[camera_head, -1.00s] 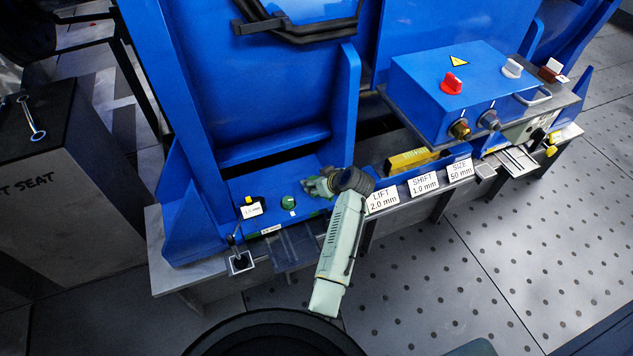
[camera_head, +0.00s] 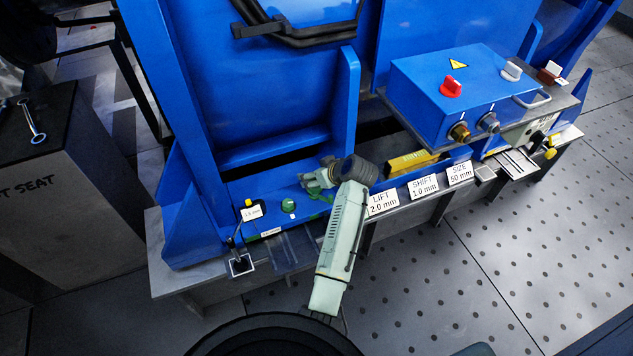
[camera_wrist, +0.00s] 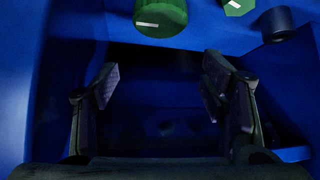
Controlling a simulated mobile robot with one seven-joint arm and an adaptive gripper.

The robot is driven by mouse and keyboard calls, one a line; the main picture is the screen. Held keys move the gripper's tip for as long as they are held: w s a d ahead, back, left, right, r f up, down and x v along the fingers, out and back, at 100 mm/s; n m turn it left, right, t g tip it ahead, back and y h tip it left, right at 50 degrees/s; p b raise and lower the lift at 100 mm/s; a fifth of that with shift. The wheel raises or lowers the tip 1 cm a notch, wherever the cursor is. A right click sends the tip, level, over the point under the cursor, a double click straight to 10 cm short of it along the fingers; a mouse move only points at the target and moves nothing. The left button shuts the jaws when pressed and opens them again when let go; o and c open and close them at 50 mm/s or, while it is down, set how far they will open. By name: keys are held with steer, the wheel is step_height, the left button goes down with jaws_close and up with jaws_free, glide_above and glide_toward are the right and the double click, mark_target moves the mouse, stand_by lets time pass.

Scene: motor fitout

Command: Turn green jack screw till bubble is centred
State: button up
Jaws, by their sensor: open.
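A round green knob (camera_head: 288,205) stands on the blue base plate, left of my gripper (camera_head: 316,180). In the wrist view a large green screw head (camera_wrist: 160,18) with a white mark lies at the top, beyond my fingertips. A second green part (camera_wrist: 238,6) with a white mark is cut off at the top edge. My gripper (camera_wrist: 162,90) is open, with nothing between its fingers, and touches neither green part. A yellow bar, possibly the level (camera_head: 410,161), lies right of my wrist. Its bubble is too small to make out.
A dark round knob (camera_wrist: 276,22) is close on the right in the wrist view. A blue control box (camera_head: 450,95) with a red knob stands at the right. White labels (camera_head: 382,203) line the front ledge. A small black lever (camera_head: 238,262) stands at the left.

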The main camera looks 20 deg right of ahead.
step_height(320, 180, up, 5)
steer(key=shift+f, duration=0.1)
stand_by(0.3)
steer(key=m+h+b, duration=0.2)
steer(key=m+h, duration=0.4)
glide_toward(317, 192)
steer(key=x, duration=0.6)
steer(key=shift+d, duration=0.1)
steer(key=s+a+r+m+t+h+b, duration=0.1)
steer(key=s+a+r+m+t+h, duration=0.1)
steer(key=s+a+m+t+h, duration=0.15)
steer(key=shift+n+g+y, duration=0.25)
steer(key=x, duration=0.9)
steer(key=shift+w+a+f, duration=0.15)
steer(key=shift+w+f, duration=0.05)
steer(key=shift+w, duration=0.05)
